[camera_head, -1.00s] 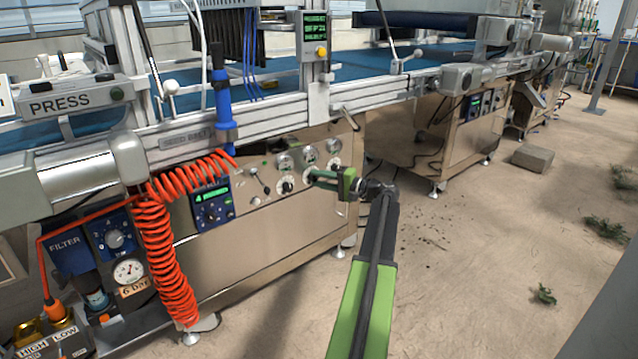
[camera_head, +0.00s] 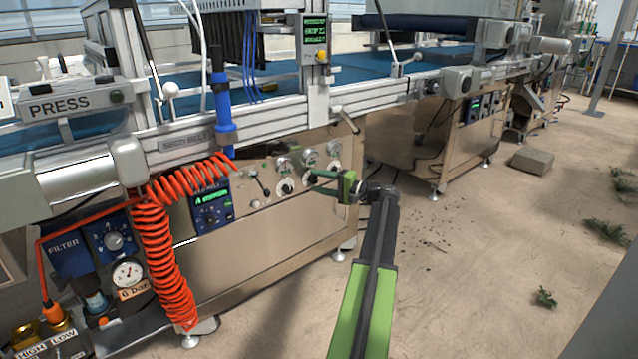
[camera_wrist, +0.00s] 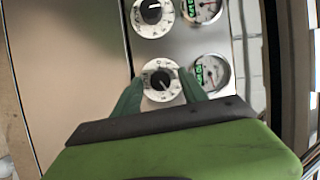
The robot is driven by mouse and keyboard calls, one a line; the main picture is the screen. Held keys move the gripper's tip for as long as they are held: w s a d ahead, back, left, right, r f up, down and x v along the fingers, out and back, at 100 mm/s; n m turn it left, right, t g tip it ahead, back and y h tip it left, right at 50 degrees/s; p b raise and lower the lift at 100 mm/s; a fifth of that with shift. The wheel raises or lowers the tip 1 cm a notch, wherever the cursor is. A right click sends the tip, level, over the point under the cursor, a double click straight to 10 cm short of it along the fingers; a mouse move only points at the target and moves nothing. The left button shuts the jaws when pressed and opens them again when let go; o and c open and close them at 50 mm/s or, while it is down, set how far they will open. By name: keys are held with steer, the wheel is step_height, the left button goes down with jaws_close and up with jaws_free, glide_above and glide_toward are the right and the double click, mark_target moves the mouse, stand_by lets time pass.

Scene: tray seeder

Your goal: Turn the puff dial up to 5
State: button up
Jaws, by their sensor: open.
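My gripper (camera_head: 314,183) is at the steel control panel (camera_head: 280,228) under the belt. In the wrist view, its two green fingers (camera_wrist: 160,88) stand apart, one on each side of a round white dial (camera_wrist: 151,93) with a black knob. Whether they touch it is not clear. A second white dial of the same kind (camera_wrist: 140,24) lies above it in that view, outside the fingers. A similar dial (camera_head: 286,187) shows left of my fingers in the head view. I cannot read any label naming the puff dial, nor the exact settings.
Round gauges (camera_wrist: 212,72) sit beside the dials. A small lever (camera_head: 260,183) and a blue box with a green display (camera_head: 212,207) are further left on the panel. An orange coiled hose (camera_head: 165,255) hangs beyond them. The floor at right is mostly open.

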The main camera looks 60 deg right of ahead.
steer(key=s+d, duration=0.1)
steer(key=s, duration=1.6)
steer(key=shift+s+r, duration=0.2)
steer(key=shift+r, duration=0.05)
